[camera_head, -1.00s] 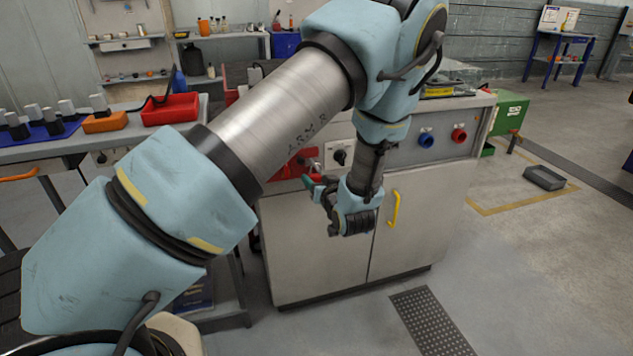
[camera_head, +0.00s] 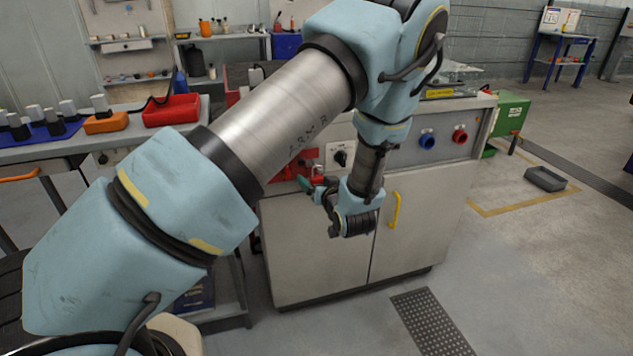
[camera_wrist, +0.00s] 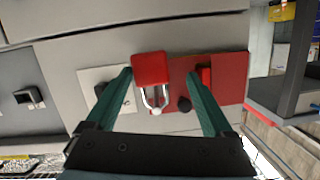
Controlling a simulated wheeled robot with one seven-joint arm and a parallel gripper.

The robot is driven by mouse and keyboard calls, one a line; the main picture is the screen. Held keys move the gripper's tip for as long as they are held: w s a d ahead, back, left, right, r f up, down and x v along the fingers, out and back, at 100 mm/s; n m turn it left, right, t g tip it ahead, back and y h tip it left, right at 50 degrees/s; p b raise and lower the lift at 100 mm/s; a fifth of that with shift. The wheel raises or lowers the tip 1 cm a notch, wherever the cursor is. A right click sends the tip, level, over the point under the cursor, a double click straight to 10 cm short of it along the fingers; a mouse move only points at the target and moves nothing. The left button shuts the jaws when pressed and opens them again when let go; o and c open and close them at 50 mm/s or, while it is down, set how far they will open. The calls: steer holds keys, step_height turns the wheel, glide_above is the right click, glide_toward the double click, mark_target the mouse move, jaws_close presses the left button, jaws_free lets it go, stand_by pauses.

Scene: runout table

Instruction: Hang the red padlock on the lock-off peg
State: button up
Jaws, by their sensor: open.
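The red padlock (camera_wrist: 150,68) shows in the wrist view with its body between my fingertips and its pale shackle pointing down in that picture. The shackle's bend appears to be around the lock-off peg (camera_wrist: 156,111), whose pale round tip shows there. In the head view the padlock (camera_head: 317,171) hangs body down at the cabinet front, partly hidden by the arm. My gripper (camera_wrist: 160,75) is open, its green fingers apart on either side of the padlock, with a visible gap. It also shows in the head view (camera_head: 308,187), low in front of the panel.
A red plate (camera_wrist: 232,80) with a dark knob (camera_wrist: 184,104) and a small red block (camera_wrist: 204,75) lies beside the padlock. A pale plate with a black switch (camera_head: 340,158) is on the cabinet front. A yellow handle (camera_head: 395,210) stands out from the cabinet door.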

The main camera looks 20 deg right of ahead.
steer(key=shift+s, duration=0.1)
steer(key=d+v, duration=0.1)
steer(key=v, duration=1)
steer(key=w+a+r+n+g+h+p, duration=0.1)
steer(key=w+a+r+g+p, duration=0.1)
steer(key=w+a+r+g, duration=0.4)
steer(key=w+a+r+n+g+p, duration=0.1)
steer(key=w+a+r+g+p, duration=0.15)
steer(key=a, duration=0.45)
steer(key=s+a+r+g+y+p, duration=0.1)
steer(key=s+a+r, duration=0.4)
steer(key=a, duration=0.6)
steer(key=s+a+r+g+p, duration=0.4)
steer(key=s+a+r, duration=0.1)
steer(key=a, duration=0.7)
steer(key=shift+s+a+y, duration=0.2)
steer(key=shift+a+y, duration=0.05)
steer(key=shift+y, duration=0.15)
steer(key=shift+o, duration=0.3)
steer(key=shift+r, duration=0.1)
steer(key=shift+o, duration=0.7)
